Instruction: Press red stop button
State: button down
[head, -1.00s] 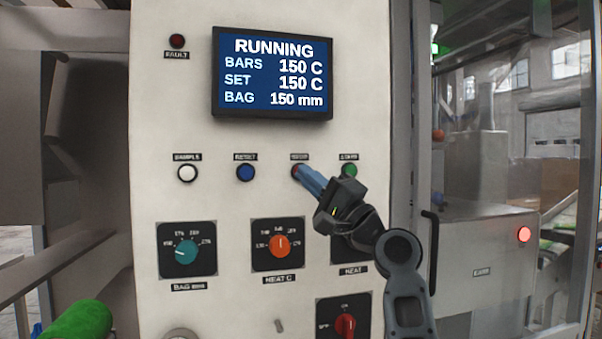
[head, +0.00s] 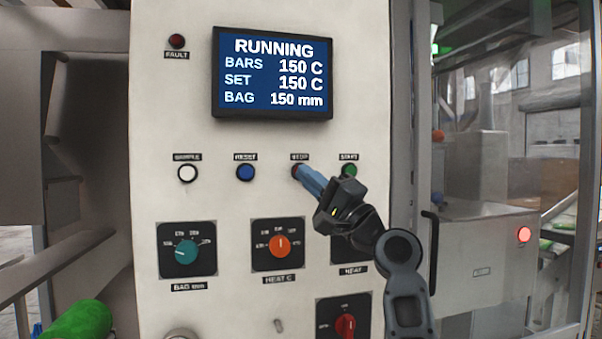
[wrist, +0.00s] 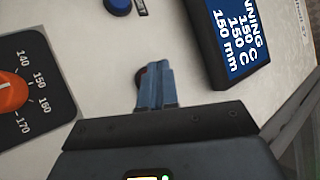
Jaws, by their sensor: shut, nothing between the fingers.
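The red stop button (head: 296,171) sits on the cream panel under a STOP label, between the blue reset button (head: 246,172) and the green start button (head: 349,171). My gripper (head: 303,172) is shut and empty, its blue fingertips at the stop button and covering most of it. In the wrist view the shut fingers (wrist: 154,72) hide all but a dark red edge of the stop button (wrist: 139,77). I cannot tell whether the tips touch it. The screen (head: 272,75) reads RUNNING, with bars 150 C, set 150 C and bag 150 mm.
A white sample button (head: 187,173) is at the left of the row. Below are a teal bag dial (head: 185,251), an orange heat dial (head: 281,246) and a red switch (head: 346,325). A dark fault lamp (head: 177,41) is at upper left. A black handle (head: 431,250) stands to the right.

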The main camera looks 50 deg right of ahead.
jog(key=shift+w, duration=0.1)
jog(key=shift+w+d, duration=0.25)
jog(key=shift+w+d+b, duration=0.25)
jog(key=shift+w+b, duration=0.05)
jog(key=shift+w, duration=0.05)
dwell(0.9)
dwell(0.3)
jog(key=shift+s+a+p, duration=0.3)
jog(key=shift+s+a, duration=0.2)
jog(key=shift+s, duration=0.2)
jog(key=s+a, duration=0.1)
jog(key=s+a+p, duration=0.1)
jog(key=s, duration=0.2)
jog(key=shift+s+a, duration=0.1)
jog(key=shift+a, duration=0.3)
jog(key=shift+f, duration=0.1)
dwell(0.7)
